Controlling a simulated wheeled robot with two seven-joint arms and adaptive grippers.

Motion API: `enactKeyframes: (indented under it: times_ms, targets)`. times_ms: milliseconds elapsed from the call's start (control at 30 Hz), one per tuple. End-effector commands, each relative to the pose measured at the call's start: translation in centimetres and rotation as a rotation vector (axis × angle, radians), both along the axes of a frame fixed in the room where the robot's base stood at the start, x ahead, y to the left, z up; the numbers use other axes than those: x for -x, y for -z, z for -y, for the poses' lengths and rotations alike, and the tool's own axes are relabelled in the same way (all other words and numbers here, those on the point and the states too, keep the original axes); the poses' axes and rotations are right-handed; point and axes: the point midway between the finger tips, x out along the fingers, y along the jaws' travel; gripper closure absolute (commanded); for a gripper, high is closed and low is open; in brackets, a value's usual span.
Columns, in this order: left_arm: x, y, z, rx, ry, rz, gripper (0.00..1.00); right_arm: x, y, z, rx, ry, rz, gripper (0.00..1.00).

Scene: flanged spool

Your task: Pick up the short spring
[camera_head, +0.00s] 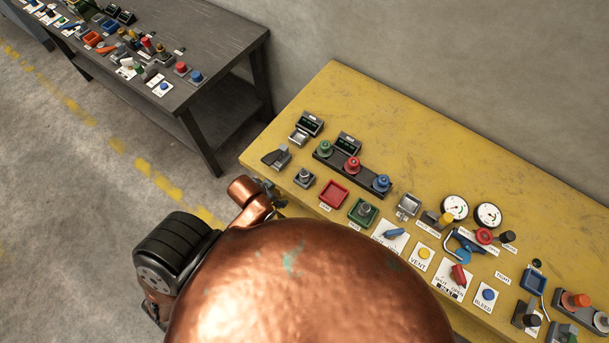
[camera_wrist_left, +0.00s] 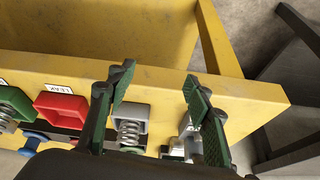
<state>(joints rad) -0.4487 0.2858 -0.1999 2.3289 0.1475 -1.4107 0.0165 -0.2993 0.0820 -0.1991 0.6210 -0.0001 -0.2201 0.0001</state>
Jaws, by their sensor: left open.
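My left gripper (camera_wrist_left: 158,88) is open in the left wrist view, with its two dark green-padded fingers spread at the yellow table's edge. A coiled metal spring (camera_wrist_left: 130,132) stands in a grey tray (camera_wrist_left: 133,110), just right of the left-hand finger and partly hidden by it. The fingers do not grip it. In the head view the grey tray (camera_head: 303,178) sits left of the red tray, and my left gripper (camera_head: 272,191) is mostly hidden behind my copper arm. A green tray (camera_head: 362,213) holds another grey part; whether it is a spring is unclear.
A red tray (camera_wrist_left: 62,108) labelled LEAK lies beside the grey tray. A grey bracket-like fixture (camera_wrist_left: 188,135) stands near the right-hand finger. The yellow table (camera_head: 430,160) also carries buttons, gauges and valves, with free room at its back. A dark table (camera_head: 215,50) stands farther away.

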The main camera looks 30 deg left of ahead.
Motion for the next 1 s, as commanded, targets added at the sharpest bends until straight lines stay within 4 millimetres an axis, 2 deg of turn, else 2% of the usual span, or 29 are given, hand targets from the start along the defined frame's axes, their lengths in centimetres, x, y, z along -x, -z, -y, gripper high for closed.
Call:
enactKeyframes:
  times_ms: [33, 100, 200, 400, 600, 733, 1000]
  targets:
    - [-0.9, -2.4, 0.7, 0.000, 0.046, 0.030, 0.53, 0.0, -0.1, 0.0, 0.000, 0.000, 0.000, 0.60]
    - [-1.9, -4.0, 1.8, 0.009, 0.110, 0.052, 0.53, 0.0, -0.2, 0.0, 0.000, 0.000, 0.001, 0.60]
    - [-3.4, -5.4, 3.4, 0.022, 0.195, 0.079, 0.53, 0.0, -0.2, 0.0, 0.000, -0.001, 0.000, 0.60]
    - [-6.0, -6.8, 6.1, 0.042, 0.363, 0.108, 0.53, 0.0, -0.2, -0.2, -0.002, -0.001, 0.001, 0.60]
    - [-8.1, -7.8, 7.5, 0.048, 0.529, 0.099, 0.53, 0.0, -0.2, -0.3, -0.003, 0.000, 0.000, 0.60]
    - [-9.2, -8.5, 7.1, 0.044, 0.624, 0.063, 0.53, 0.0, -0.2, -0.3, -0.004, 0.000, -0.001, 0.60]
    - [-10.3, -10.1, 3.5, 0.030, 0.667, -0.020, 0.53, 0.0, -0.1, -0.4, -0.004, 0.000, -0.001, 0.60]
